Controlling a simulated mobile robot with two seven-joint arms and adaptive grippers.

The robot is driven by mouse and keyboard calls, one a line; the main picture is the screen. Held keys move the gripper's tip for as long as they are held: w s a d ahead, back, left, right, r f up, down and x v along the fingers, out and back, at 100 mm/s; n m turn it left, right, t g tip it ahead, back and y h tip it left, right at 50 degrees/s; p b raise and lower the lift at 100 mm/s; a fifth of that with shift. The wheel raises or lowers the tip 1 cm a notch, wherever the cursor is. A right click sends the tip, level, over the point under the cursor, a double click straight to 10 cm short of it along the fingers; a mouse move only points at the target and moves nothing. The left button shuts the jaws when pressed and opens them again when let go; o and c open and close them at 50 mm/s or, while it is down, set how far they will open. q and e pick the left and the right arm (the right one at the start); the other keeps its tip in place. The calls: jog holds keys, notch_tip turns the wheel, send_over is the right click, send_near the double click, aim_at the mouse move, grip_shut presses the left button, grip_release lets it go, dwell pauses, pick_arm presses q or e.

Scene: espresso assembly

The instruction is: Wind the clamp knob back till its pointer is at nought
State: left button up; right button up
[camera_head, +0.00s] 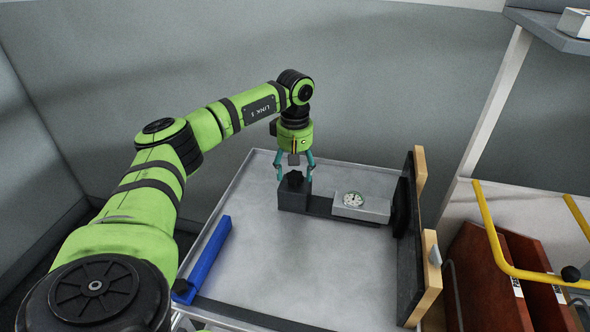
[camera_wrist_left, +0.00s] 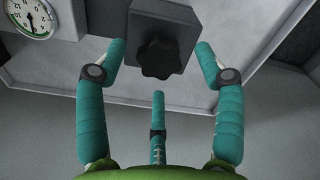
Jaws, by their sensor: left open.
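The clamp knob (camera_wrist_left: 162,56) is a black lobed knob on top of a dark block (camera_head: 293,198) on the grey tray-like table. In the head view the knob (camera_head: 294,178) shows between the fingers of my left gripper (camera_head: 294,172), which points down from above. In the left wrist view the open teal fingers of my left gripper (camera_wrist_left: 158,75) stand apart on either side of the block, clear of the knob. A round white dial (camera_head: 353,199) sits on a light grey block to the right. The dial (camera_wrist_left: 28,18) is cut off in the wrist view; its reading is too small to tell. My right gripper is out of view.
A blue bar (camera_head: 208,256) lies along the table's left edge. A dark upright panel with wooden edges (camera_head: 424,270) stands at the right. Yellow rails (camera_head: 490,225) and reddish-brown boxes (camera_head: 482,285) are beyond it. The table's front middle (camera_head: 300,270) is clear.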

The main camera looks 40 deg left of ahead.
pick_arm(q)
jog(key=shift+f, duration=0.55)
jog(key=shift+c, duration=0.4)
jog(key=c, duration=1.1)
